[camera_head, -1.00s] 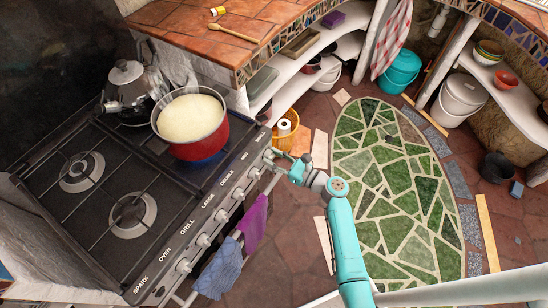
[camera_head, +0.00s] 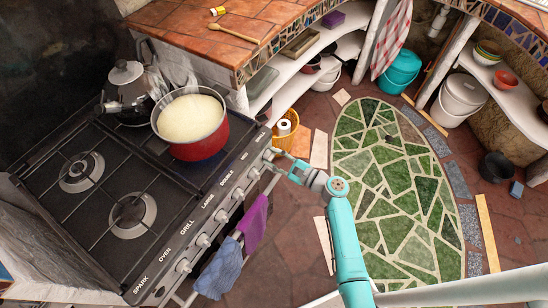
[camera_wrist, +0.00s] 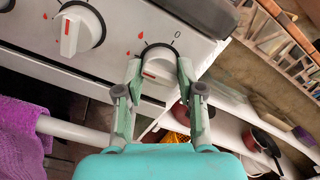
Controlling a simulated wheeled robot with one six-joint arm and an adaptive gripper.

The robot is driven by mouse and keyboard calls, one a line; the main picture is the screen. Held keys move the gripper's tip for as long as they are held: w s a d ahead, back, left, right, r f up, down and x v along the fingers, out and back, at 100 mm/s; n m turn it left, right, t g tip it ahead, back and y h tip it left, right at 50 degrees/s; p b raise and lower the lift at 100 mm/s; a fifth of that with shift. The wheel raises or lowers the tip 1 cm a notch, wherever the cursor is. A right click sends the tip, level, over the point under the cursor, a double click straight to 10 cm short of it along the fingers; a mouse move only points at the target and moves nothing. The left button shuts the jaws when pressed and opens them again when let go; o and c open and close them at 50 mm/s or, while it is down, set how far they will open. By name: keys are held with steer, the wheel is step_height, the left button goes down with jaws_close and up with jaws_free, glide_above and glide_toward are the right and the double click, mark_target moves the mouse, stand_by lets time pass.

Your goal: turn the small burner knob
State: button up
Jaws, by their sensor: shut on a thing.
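The small burner knob (camera_wrist: 157,66) is white with a dark ring, at the right end of the stove's front panel. In the wrist view a "0" and red flame marks show around it. My gripper (camera_wrist: 159,72) is shut on this knob, one finger on each side. In the head view my gripper (camera_head: 277,160) reaches the panel's far end from the right and mostly hides the knob. The exact angle of the knob's pointer is hard to tell.
A neighbouring knob (camera_wrist: 80,28) with a red pointer sits to the left. The oven rail (camera_wrist: 75,130) runs below the panel, with a purple towel (camera_head: 254,222) and a blue towel (camera_head: 218,268). Open floor lies right of the stove.

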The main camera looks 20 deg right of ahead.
steer(key=n, duration=0.4)
steer(key=shift+n, duration=0.3)
steer(key=shift+r+n, duration=0.1)
steer(key=shift+n, duration=2.5)
steer(key=o, duration=1.1)
steer(key=shift+o, duration=0.2)
steer(key=v, duration=1.2)
